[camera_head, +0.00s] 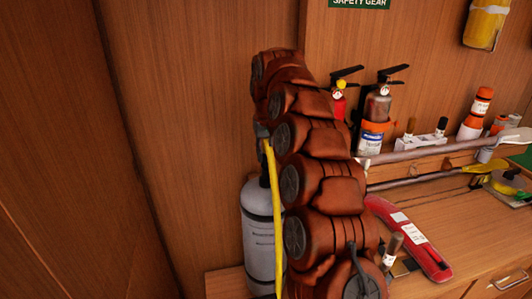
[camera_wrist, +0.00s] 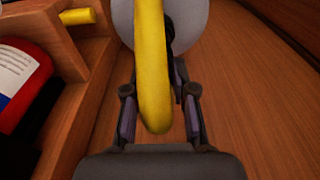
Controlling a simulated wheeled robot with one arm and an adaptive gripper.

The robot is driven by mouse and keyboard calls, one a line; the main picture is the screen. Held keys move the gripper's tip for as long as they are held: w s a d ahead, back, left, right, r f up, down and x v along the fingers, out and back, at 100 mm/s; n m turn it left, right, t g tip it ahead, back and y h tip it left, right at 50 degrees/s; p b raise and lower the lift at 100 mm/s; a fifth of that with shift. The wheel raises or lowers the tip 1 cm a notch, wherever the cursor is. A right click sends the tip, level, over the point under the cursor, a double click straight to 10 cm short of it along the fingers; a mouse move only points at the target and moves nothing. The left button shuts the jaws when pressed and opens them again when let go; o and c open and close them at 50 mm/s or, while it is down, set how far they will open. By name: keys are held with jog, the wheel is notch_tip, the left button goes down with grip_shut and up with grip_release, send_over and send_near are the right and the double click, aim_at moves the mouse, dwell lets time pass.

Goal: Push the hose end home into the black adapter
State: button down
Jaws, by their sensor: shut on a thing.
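The yellow hose (camera_wrist: 152,75) runs down the middle of the wrist view, between the two fingers of my gripper (camera_wrist: 158,98), which is shut on it. Its rounded near end hangs toward the palm. In the head view the hose (camera_head: 275,215) hangs down beside my arm, which hides my gripper's fingers. A dark fitting (camera_wrist: 173,38), possibly the black adapter, shows partly behind the hose, in front of a pale grey cylinder (camera_wrist: 122,18). Whether the hose touches the fitting cannot be told. The grey cylinder (camera_head: 258,232) stands upright left of my arm.
A wooden wall (camera_head: 190,120) stands behind. In the wrist view, a red object with a white label (camera_wrist: 18,75) lies close on the left.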

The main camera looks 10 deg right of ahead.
aim_at(266, 146)
jog(key=shift+f+b, duration=0.35)
jog(key=shift+f, duration=0.35)
jog(key=c, duration=1.1)
grip_release()
jog(key=shift+o, duration=0.4)
jog(key=o, duration=0.5)
jog(key=shift+r, duration=0.1)
jog(key=shift+r+p, duration=1.4)
jog(key=shift+r, duration=1.1)
jog(key=shift+f, duration=0.15)
